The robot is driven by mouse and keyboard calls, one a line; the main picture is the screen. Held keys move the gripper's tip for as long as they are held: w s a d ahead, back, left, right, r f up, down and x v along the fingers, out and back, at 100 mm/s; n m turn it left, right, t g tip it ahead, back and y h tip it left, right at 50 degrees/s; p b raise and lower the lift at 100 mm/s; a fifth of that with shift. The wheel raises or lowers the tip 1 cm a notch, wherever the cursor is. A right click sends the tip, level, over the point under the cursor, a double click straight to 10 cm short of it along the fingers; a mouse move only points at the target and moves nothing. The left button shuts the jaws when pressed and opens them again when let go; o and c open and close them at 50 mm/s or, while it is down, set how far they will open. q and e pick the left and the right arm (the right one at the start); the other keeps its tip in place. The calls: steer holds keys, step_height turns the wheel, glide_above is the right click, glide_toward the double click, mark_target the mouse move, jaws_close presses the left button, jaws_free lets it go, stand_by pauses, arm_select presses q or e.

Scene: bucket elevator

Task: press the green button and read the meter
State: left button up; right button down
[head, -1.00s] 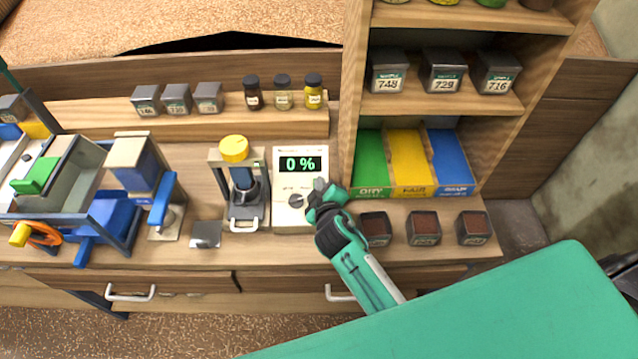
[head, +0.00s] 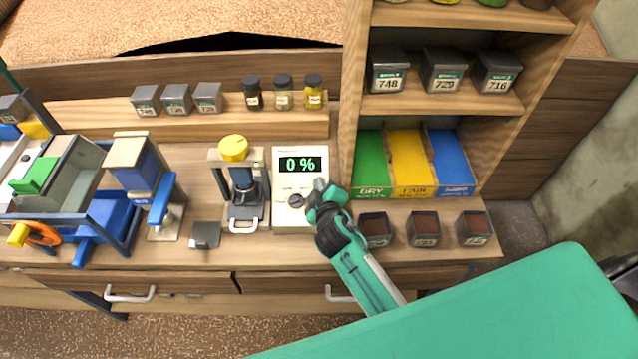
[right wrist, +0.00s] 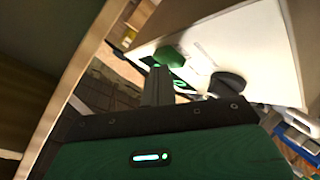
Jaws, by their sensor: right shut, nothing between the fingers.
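The meter (head: 283,218) is a white box on the bench with a dark display (head: 300,164) that reads 0 % in green. A dark knob (head: 296,201) sits on its face. My right gripper (head: 319,185) is shut and empty, with its tip over the right side of the meter's face. In the right wrist view, a green button (right wrist: 168,55) shows on the white face close to the fingertips (right wrist: 158,70); I cannot tell whether they touch. In the head view the button is hidden by the gripper. My left gripper is out of view.
A press with a yellow cap (head: 234,148) stands left of the meter. Green, yellow and blue bins (head: 408,160) and open sample tins (head: 424,228) are at the right. A wooden shelf post (head: 349,110) rises just behind the meter's right side.

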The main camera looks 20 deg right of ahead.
steer(key=shift+f, duration=0.15)
stand_by(0.4)
steer(key=shift+s+a+r+p, duration=0.1)
steer(key=shift+s+r+p, duration=0.1)
steer(key=shift+r+p, duration=0.25)
steer(key=shift+s+r+p, duration=0.15)
steer(key=shift+r+p, duration=0.15)
steer(key=shift+r, duration=0.15)
steer(key=shift+s+r+p, duration=0.2)
steer(key=shift+r+p, duration=0.3)
steer(key=shift+p, duration=0.05)
steer(key=r+p, duration=0.1)
steer(key=s+r+p, duration=0.1)
steer(key=r+p, duration=0.1)
steer(key=shift+s+a+r, duration=0.2)
steer(key=shift+s+a, duration=0.1)
steer(key=shift+s, duration=0.1)
